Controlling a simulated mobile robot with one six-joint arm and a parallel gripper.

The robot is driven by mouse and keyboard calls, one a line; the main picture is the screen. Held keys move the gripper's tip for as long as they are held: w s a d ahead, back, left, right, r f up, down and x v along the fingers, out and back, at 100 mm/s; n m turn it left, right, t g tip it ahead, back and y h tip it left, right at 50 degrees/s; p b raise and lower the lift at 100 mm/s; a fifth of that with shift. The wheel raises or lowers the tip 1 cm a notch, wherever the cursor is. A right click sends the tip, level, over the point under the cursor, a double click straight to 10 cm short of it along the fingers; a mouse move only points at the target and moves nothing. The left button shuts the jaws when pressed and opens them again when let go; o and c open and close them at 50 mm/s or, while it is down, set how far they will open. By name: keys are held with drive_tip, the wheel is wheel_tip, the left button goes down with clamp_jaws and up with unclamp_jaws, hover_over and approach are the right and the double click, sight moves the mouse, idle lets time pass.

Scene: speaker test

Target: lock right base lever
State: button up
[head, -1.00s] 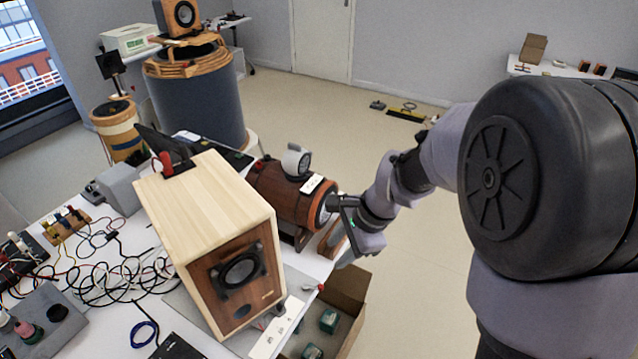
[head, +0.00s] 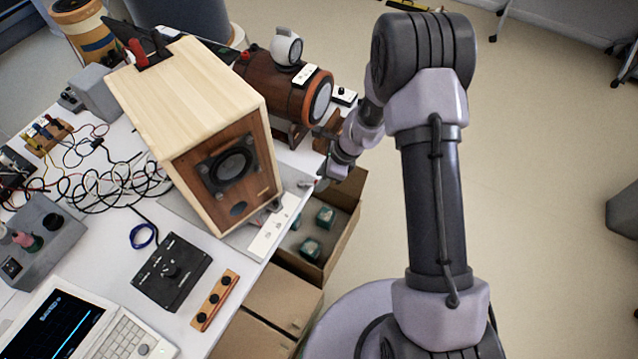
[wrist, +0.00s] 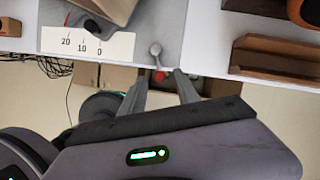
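The wooden speaker (head: 185,115) stands on a grey base plate (head: 292,190) at the table's front edge. The right base lever (wrist: 156,50) shows in the wrist view as a small grey lever with a round end at the plate's edge. A red spot (wrist: 160,76) lies just below it, between my fingers. My gripper (wrist: 160,82) is open, its two fingers apart and pointing at the lever. I cannot tell whether a finger touches it. In the head view my gripper (head: 324,178) is at the plate's right corner and hides much of the lever.
A brown cylindrical speaker (head: 275,85) on a cradle stands behind, near my arm. An open cardboard box (head: 342,215) with green items sits below the table edge. A white scale strip (head: 268,228) lies before the speaker.

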drive_tip(key=shift+x, duration=0.9)
clamp_jaws()
